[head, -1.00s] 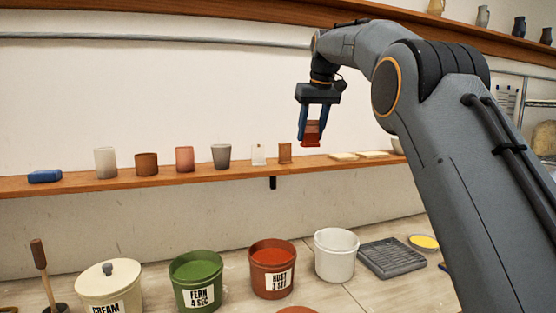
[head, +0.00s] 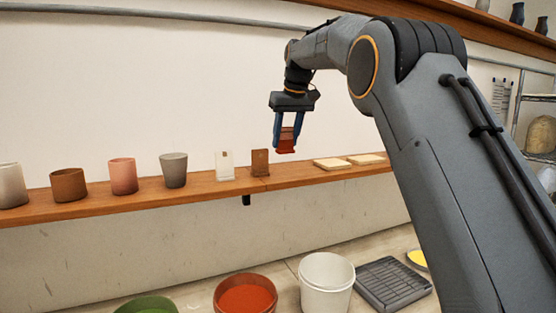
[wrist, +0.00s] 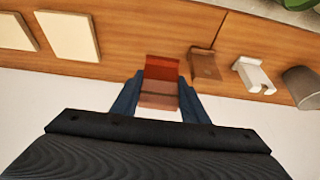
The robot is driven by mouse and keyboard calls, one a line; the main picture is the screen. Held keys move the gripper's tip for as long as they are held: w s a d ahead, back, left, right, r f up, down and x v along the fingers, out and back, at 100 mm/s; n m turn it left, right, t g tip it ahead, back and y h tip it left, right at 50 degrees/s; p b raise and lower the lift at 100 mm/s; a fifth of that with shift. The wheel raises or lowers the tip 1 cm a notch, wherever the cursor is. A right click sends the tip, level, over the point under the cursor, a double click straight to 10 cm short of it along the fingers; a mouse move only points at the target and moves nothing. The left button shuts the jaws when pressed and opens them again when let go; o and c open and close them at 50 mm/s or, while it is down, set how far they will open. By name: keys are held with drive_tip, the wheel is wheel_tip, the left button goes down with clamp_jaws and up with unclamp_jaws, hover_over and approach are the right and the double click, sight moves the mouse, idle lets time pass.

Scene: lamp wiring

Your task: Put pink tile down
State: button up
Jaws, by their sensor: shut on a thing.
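My gripper (head: 288,135) is shut on the pink tile (head: 287,145), which hangs between its blue fingers. The tile's lower part is wet-looking red and its upper part is duller pinkish brown. In the wrist view the tile (wrist: 160,72) sits between the fingers with its red end over the wooden shelf (wrist: 130,45). In the head view the tile appears just above the shelf (head: 215,190), between a brown standing tile (head: 260,163) and flat cream tiles (head: 331,164). I cannot tell whether it touches the shelf.
A white standing tile (head: 225,165) and several cups, including a grey one (head: 173,170), stand left along the shelf. Below are a red glaze bucket (head: 245,295), a white bucket (head: 327,283) and a grey rack (head: 392,284). Shelf space between the brown tile and cream tiles looks clear.

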sight(288, 150)
drive_tip(key=shift+d+f+p, duration=0.15)
drive_tip(key=shift+f+p, duration=0.95)
drive_tip(key=shift+f, duration=2.1)
drive_tip(key=shift+f, duration=0.1)
drive_tip(key=o, duration=1.2)
drive_tip(key=b+v, duration=0.5)
drive_tip(key=v, duration=0.7)
